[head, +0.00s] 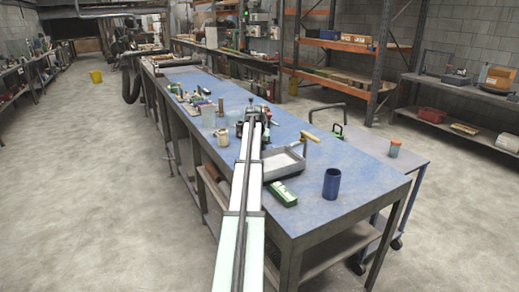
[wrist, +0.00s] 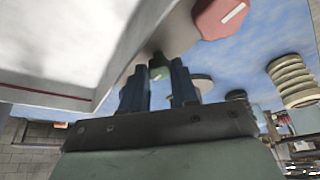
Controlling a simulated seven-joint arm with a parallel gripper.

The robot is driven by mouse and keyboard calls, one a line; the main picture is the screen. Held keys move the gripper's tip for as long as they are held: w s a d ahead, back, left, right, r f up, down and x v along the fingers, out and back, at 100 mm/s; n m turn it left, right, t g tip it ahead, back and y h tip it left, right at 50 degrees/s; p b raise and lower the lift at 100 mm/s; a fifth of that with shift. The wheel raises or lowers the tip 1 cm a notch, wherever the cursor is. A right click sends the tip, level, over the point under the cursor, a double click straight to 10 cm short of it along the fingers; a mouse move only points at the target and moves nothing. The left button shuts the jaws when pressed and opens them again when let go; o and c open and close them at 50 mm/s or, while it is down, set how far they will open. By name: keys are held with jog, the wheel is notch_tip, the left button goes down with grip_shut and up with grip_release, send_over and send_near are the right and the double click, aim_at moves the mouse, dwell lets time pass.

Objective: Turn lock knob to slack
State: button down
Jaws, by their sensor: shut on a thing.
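A red many-sided knob or cap (wrist: 221,18) with a white mark is just beyond, up and to the right, apart from the fingers. In the head view my gripper (head: 256,112) is over the blue bench, with my arm hiding what it holds.
The blue bench (head: 345,170) carries a grey tray (head: 285,165), a green box (head: 283,195) and a dark blue cup (head: 331,184). A yellow-handled tool (head: 309,136) lies near the tray. In the wrist view a ribbed cream cylinder (wrist: 291,80) stands to the right.

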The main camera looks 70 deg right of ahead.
dwell(0.4)
jog(key=c, duration=0.9)
grip_release()
jog(key=shift+o, duration=0.2)
jog(key=m+g, duration=0.1)
jog(key=m, duration=0.2)
jog(key=shift+w, duration=0.15)
jog(key=m+g, duration=0.1)
jog(key=m, duration=0.1)
jog(key=m+y, duration=0.1)
jog(key=m, duration=0.1)
jog(key=shift+w+d+g, duration=0.1)
jog(key=shift+w+g, duration=0.1)
jog(key=shift+g, duration=0.2)
jog(key=v, duration=1.4)
jog(key=w+a+f+m+t+y, duration=0.1)
jog(key=w+a+f+t+y, duration=0.1)
jog(key=w+a+f, duration=0.4)
jog(key=w+a+f+t+y, duration=0.2)
jog(key=w+a+f+t, duration=0.2)
jog(key=w+a+f, duration=0.3)
jog(key=w+f, duration=0.5)
jog(key=w, duration=0.1)
jog(key=shift+f+m+y, duration=0.2)
jog(key=shift+m+y, duration=0.2)
